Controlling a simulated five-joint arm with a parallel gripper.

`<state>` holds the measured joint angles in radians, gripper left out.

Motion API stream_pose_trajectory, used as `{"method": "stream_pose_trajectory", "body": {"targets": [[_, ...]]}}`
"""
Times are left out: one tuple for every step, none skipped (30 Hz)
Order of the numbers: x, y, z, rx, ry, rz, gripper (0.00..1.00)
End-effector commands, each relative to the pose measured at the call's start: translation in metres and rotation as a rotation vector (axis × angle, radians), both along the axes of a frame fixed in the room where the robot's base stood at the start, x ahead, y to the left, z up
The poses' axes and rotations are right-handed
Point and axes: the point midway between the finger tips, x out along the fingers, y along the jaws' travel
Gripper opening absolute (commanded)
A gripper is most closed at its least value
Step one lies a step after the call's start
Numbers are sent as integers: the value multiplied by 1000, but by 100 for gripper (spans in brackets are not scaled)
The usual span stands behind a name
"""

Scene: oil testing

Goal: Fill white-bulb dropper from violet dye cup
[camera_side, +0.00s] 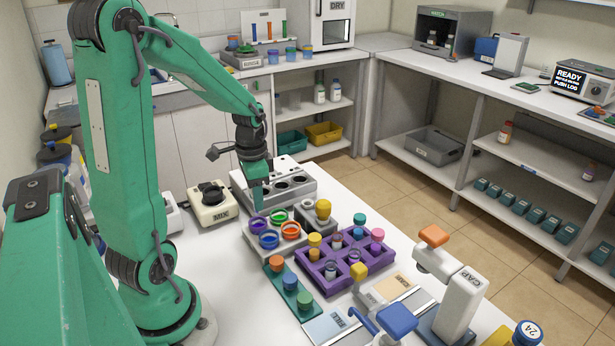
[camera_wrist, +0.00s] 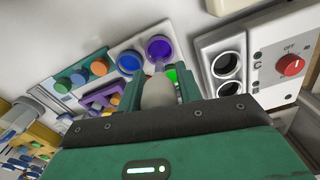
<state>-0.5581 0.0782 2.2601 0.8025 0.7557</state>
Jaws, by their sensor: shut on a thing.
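My gripper (camera_side: 257,197) points down just above the violet dye cup (camera_side: 258,223) in the side view. In the wrist view my gripper (camera_wrist: 160,92) is shut on the white-bulb dropper (camera_wrist: 158,92), whose pale bulb sits between the teal fingers. The dropper's narrow end points toward the violet dye cup (camera_wrist: 158,47); whether it is in the liquid I cannot tell. The dropper is hidden by the fingers in the side view. The violet cup shares a pale tray with the green (camera_side: 278,215), blue (camera_side: 268,239) and red-orange (camera_side: 290,230) cups.
A grey block with round holes (camera_side: 285,185) stands behind the cups. A yellow-topped item (camera_side: 323,208) is close on the right. In front are a purple rack (camera_side: 325,285) with vials and a green strip (camera_side: 275,268) with coloured caps. A MIX device (camera_side: 213,202) stands left.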

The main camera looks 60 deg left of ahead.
Motion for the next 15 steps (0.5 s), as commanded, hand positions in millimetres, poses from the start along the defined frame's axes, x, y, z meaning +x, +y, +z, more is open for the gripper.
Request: {"method": "stream_pose_trajectory", "body": {"targets": [[0,0,-1,-1,1,0,28],[0,0,-2,-1,1,0,28],[0,0,-3,-1,1,0,28],[0,0,-4,-1,2,0,28],[0,0,-5,-1,1,0,28],[0,0,-7,-1,1,0,28],[0,0,-8,-1,1,0,28],[0,0,-9,-1,1,0,28],[0,0,-10,-1,2,0,28],[0,0,-11,-1,2,0,28],[0,0,-12,-1,2,0,28],[0,0,-13,-1,1,0,28],[0,0,-13,-1,1,0,28],[0,0,-13,-1,1,0,28],[0,0,-14,-1,1,0,28]]}}
